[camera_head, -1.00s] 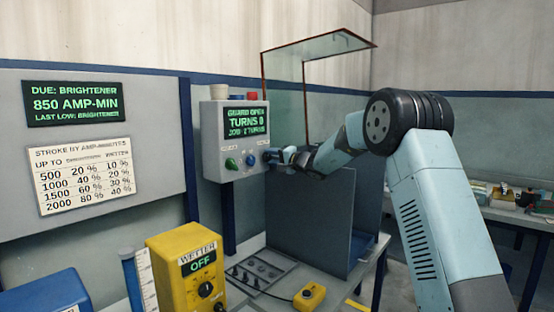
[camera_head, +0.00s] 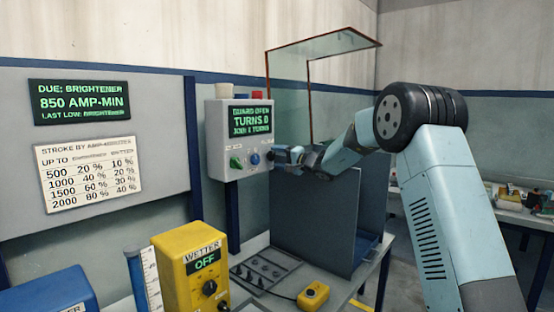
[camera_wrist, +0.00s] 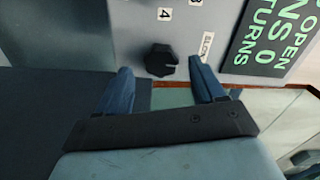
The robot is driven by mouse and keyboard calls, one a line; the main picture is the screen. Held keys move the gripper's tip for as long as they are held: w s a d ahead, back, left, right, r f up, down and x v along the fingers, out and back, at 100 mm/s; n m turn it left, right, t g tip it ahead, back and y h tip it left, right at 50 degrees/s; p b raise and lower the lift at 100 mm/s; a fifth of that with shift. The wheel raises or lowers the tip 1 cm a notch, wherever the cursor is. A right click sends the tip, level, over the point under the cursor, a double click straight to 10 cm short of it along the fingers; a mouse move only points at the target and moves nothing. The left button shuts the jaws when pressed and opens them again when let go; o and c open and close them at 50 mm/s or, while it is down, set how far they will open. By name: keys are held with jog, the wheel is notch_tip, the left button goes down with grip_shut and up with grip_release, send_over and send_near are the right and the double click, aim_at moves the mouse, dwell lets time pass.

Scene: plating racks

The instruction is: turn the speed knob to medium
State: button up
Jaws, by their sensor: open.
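The grey control box (camera_head: 219,125) hangs on the wall with a green-lit display reading "TURNS 0". In the wrist view, a black knob (camera_wrist: 160,60) on the box face lies between the open fingers of my gripper (camera_wrist: 161,67), with a gap on both sides. Printed "3" and "4" labels and a small blurred word are near it. I cannot tell its set position.
A clear guard with a red edge (camera_head: 309,100) stands open behind the box. Below are a grey enclosure (camera_head: 310,215), a yellow wetter box (camera_head: 175,265) reading "OFF" and a small yellow pendant (camera_head: 312,294). A stroke chart (camera_head: 88,172) hangs at left.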

jog(key=v, duration=1.2)
jog(key=shift+s+a, duration=0.1)
